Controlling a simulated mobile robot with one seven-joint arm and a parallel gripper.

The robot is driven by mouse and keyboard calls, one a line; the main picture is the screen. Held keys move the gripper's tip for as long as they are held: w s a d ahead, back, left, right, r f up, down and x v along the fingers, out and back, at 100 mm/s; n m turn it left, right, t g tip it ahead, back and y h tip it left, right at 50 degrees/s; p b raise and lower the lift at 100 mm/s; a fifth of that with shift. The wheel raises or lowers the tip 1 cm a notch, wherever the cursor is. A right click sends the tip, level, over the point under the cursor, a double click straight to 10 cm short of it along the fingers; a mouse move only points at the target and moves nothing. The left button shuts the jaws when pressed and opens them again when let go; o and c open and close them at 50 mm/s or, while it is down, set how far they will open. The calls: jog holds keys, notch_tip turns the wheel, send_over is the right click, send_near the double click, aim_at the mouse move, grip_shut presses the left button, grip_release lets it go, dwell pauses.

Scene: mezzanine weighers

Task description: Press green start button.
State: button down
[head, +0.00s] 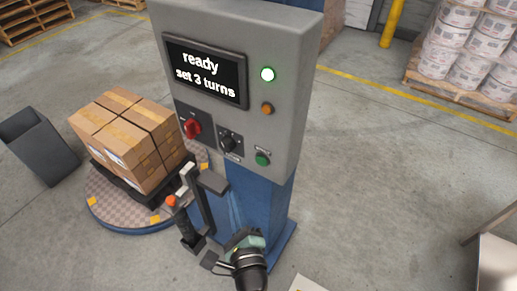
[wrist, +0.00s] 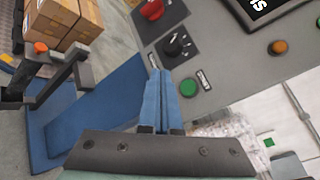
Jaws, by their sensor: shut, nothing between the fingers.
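The green start button (head: 262,158) sits low on the right of the grey control panel (head: 292,125). In the wrist view the green button (wrist: 188,87) lies just right of my fingertips. My gripper (wrist: 160,76) is shut and empty, its blue fingers together and pointing toward the panel. In the head view my gripper (head: 245,238) is below the button and apart from it. The screen (head: 205,72) reads "ready, set 3 turns".
A red switch (head: 192,127), a black knob (head: 230,142) and an orange button (head: 267,109) share the panel. A dark arm with an orange knob (head: 171,200) stands left of my gripper. Boxes (head: 130,140) sit on the turntable (head: 110,210).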

aim_at(261, 161)
dwell(0.3)
jog(key=w+d, duration=0.5)
jog(key=w, duration=0.2)
jog(key=shift+d, duration=0.15)
jog(key=shift+w, duration=0.15)
dwell(2.0)
jog(key=shift+w+d+b, duration=0.2)
jog(key=shift+b, duration=0.15)
